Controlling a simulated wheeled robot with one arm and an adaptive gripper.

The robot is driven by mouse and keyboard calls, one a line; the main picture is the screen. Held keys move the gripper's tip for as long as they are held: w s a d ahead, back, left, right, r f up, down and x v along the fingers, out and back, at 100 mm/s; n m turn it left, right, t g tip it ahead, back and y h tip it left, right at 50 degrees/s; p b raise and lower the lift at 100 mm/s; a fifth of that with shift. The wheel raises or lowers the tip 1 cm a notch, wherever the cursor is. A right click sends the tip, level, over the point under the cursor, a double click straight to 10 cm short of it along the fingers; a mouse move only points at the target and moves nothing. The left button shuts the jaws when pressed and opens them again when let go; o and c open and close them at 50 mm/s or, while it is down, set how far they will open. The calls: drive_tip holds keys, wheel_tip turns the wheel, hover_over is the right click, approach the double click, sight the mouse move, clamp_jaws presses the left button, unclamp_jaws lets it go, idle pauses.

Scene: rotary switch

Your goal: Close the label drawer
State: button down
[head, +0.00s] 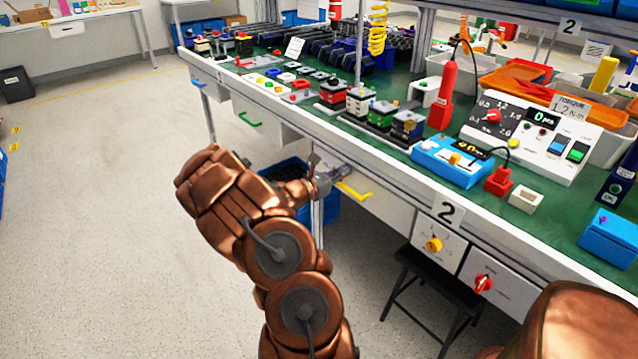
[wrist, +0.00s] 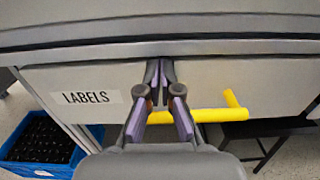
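The label drawer (wrist: 240,75) has a pale grey front with a white LABELS sign (wrist: 90,97) and a yellow bar handle (wrist: 215,115). In the head view its front (head: 385,205) and yellow handle (head: 355,192) show below the bench top. The front sits close under the bench edge; I cannot tell whether it is fully flush. My gripper (wrist: 160,72) has its fingertips together and empty, at the drawer front near the handle's left end. In the head view my gripper (head: 327,178) is at the drawer's left part.
A drawer with a green handle (head: 250,119) is further left. A blue crate (wrist: 42,140) stands on the floor below, left. A black stool (head: 425,285) stands under the bench at right. Panels with yellow and red knobs (head: 483,284) hang right of the drawer.

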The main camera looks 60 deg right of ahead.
drive_tip(key=p+v, duration=0.1)
drive_tip(key=v, duration=1.2)
drive_tip(key=shift+w+a+f, duration=0.15)
drive_tip(key=shift+w+a, duration=0.05)
drive_tip(key=shift+a, duration=0.05)
drive_tip(key=s+a+r+m+g+y, duration=0.1)
drive_tip(key=s+a+r+m+y, duration=0.25)
drive_tip(key=a, duration=0.25)
drive_tip(key=s+a+r+m+g+y, duration=0.1)
drive_tip(key=s+a+r+m+y, duration=0.1)
drive_tip(key=a+r+m, duration=0.3)
drive_tip(key=s+a+f+m+t+y, duration=0.15)
drive_tip(key=a+y, duration=0.25)
drive_tip(key=a, duration=0.8)
drive_tip(key=s+a+m+t+y, duration=0.2)
drive_tip(key=a+t+y, duration=0.1)
drive_tip(key=a, duration=1)
drive_tip(key=s+a+f+m+t+y, duration=0.1)
drive_tip(key=a+t+y, duration=0.25)
drive_tip(key=a, duration=0.85)
wheel_tip(320, 180, up, 25)
drive_tip(key=s+p, duration=0.2)
drive_tip(key=p, duration=2.1)
drive_tip(key=shift+a+p, duration=0.3)
drive_tip(key=shift+p, duration=0.1)
drive_tip(key=shift+r, duration=0.1)
